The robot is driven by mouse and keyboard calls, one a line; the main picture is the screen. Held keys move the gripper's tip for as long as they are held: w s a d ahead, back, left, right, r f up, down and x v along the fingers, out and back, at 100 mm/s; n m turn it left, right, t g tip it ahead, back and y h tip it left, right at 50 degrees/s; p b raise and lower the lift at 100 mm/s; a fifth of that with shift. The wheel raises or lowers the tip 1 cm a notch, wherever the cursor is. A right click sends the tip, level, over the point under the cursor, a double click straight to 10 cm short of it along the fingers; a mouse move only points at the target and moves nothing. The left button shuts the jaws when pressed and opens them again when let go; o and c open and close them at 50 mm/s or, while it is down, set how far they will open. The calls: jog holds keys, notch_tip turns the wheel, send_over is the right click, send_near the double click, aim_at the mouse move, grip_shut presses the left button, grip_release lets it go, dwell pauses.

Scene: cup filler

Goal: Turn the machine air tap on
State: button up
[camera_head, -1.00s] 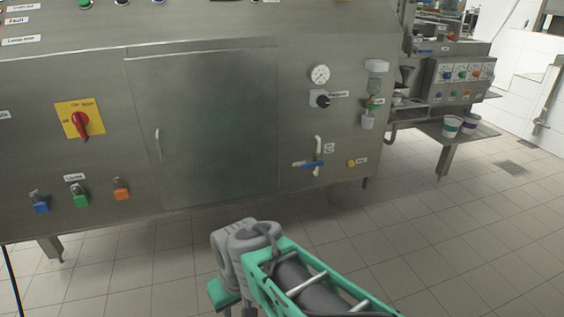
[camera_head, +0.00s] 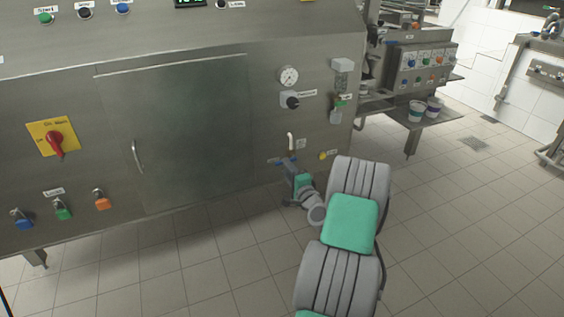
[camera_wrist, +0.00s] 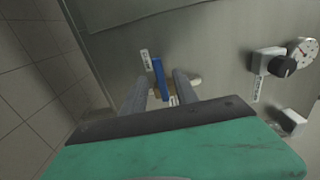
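The air tap has a blue lever handle (camera_head: 278,161) and a white pipe (camera_head: 290,143), low on the right of the steel machine front. In the wrist view the blue handle (camera_wrist: 160,80) shows between my two fingers, with a brass-coloured part beside it. My gripper (camera_wrist: 163,80) is open, one finger on each side of the handle, with gaps visible; I cannot tell whether either finger touches it. In the head view my gripper (camera_head: 289,168) is at the tap and partly hides it.
A pressure gauge (camera_head: 288,76) and black knob (camera_head: 292,102) sit above the tap. A yellow button (camera_head: 323,156) is to its right. A closed cabinet door (camera_head: 190,135) is to the left, with a red main switch (camera_head: 55,140) beyond. The tiled floor (camera_head: 470,220) is clear.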

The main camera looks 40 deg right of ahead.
jog(key=x, duration=0.4)
jog(key=shift+w, duration=0.4)
jog(key=shift+c, duration=0.3)
grip_shut()
jog(key=shift+f, duration=0.1)
dwell(0.6)
